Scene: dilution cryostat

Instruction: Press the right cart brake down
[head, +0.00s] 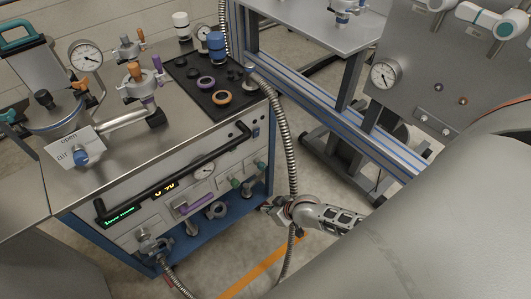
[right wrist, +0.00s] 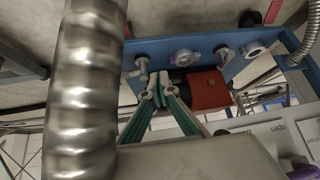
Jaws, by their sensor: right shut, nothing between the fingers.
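The cart (head: 84,229) has a blue frame and a steel top, and stands at the left of the head view. A red block (right wrist: 208,90), which looks like the right cart brake, sits by the blue lower frame (right wrist: 225,55) in the right wrist view. I cannot make it out in the head view. My right gripper (head: 265,206) is low beside the cart's front right corner. In the right wrist view its teal-sided fingers (right wrist: 163,86) are together and empty, just left of the red block. I cannot tell whether they touch it. My left gripper is not in view.
A ribbed metal hose (head: 283,120) hangs by the cart's right side, close to my right gripper. A large ribbed hose (right wrist: 85,85) blocks the left of the right wrist view. A black handle bar (head: 170,178) crosses the cart's front. A blue-railed frame (head: 340,125) stands behind.

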